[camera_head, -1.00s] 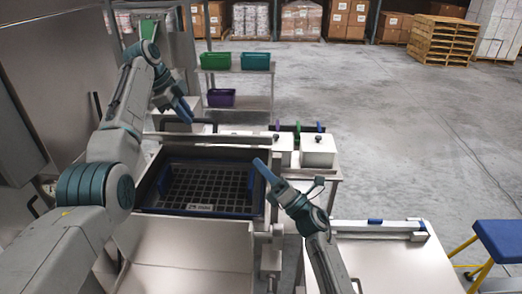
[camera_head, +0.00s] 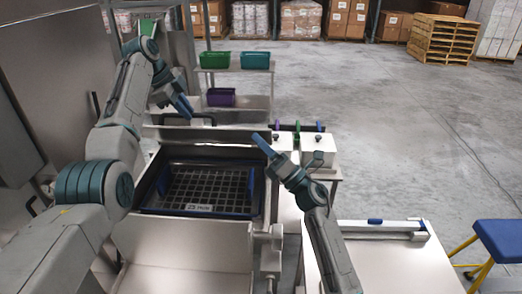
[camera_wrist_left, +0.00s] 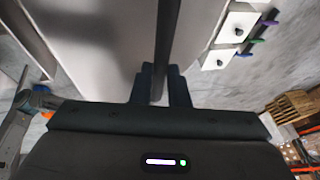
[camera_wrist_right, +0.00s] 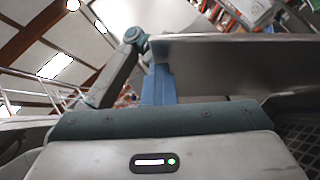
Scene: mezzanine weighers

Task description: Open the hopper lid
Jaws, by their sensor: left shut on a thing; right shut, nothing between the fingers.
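The hopper (camera_head: 185,235) is a steel box in the head view, with a dark grid (camera_head: 205,187) and a blue-edged rim inside its mouth. Its steel lid (camera_head: 215,135) stands raised at the back of the mouth, seen nearly edge-on. My left gripper (camera_head: 186,112) is at the lid's dark bar handle (camera_head: 205,119); the left wrist view shows its fingers (camera_wrist_left: 160,85) shut around the dark bar (camera_wrist_left: 168,40). My right gripper (camera_head: 260,140) is shut and empty beside the lid's right end. In the right wrist view, a steel plate (camera_wrist_right: 240,68), seemingly the lid, is close beside the fingers (camera_wrist_right: 158,85); contact is unclear.
White boxes with dark knobs (camera_head: 318,148) stand behind the hopper at right. A rack holds green (camera_head: 215,60), teal (camera_head: 255,60) and purple (camera_head: 221,97) bins. A steel table (camera_head: 395,265) and a blue stool (camera_head: 502,238) are at right.

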